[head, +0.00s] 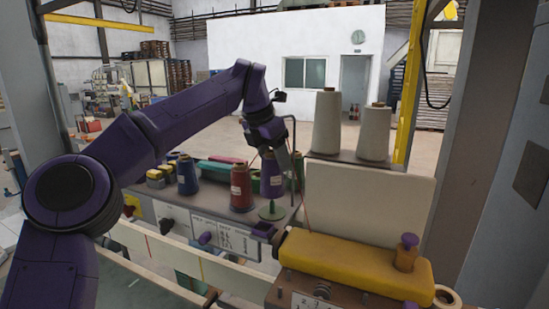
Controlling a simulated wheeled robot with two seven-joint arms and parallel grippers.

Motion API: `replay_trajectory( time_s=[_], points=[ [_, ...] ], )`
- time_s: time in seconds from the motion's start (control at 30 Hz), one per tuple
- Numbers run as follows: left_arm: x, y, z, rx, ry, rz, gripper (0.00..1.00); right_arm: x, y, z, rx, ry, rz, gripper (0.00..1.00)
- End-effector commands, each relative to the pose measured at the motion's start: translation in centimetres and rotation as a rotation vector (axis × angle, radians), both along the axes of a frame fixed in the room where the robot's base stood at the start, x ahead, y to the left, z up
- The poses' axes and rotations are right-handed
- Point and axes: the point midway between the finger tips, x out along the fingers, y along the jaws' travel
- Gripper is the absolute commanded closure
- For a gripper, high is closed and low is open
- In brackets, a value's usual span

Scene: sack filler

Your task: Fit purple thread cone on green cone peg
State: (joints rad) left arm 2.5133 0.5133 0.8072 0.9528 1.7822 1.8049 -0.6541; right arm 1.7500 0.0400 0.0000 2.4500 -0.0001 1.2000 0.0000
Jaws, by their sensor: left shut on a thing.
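The purple thread cone (271,183) is upright with a white label on its side. My left gripper (276,155) is shut on it near its top, coming down from above. The green cone peg (271,211) shows as a round green base directly below the cone in the head view. A small gap shows between the cone's lower end and the green base. Whether the peg's tip is inside the cone is hidden. My right gripper is not in view.
A red thread cone (241,188) stands close to the left, and a blue cone (187,176) farther left. Two large cream cones (326,122) stand on a shelf at the right. A yellow machine cover (350,266) is in front, and a thin upright rod stands behind.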

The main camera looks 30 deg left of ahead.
Motion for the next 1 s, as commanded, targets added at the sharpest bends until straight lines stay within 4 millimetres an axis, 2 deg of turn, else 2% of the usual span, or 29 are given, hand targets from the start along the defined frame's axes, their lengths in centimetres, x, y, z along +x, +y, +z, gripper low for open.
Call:
replay_trajectory(
  time_s=[1.0],
  points=[
    [0.0,0.0,-3.5,0.001,0.0,0.0,0.8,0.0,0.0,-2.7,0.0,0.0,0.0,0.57]
  ],
)
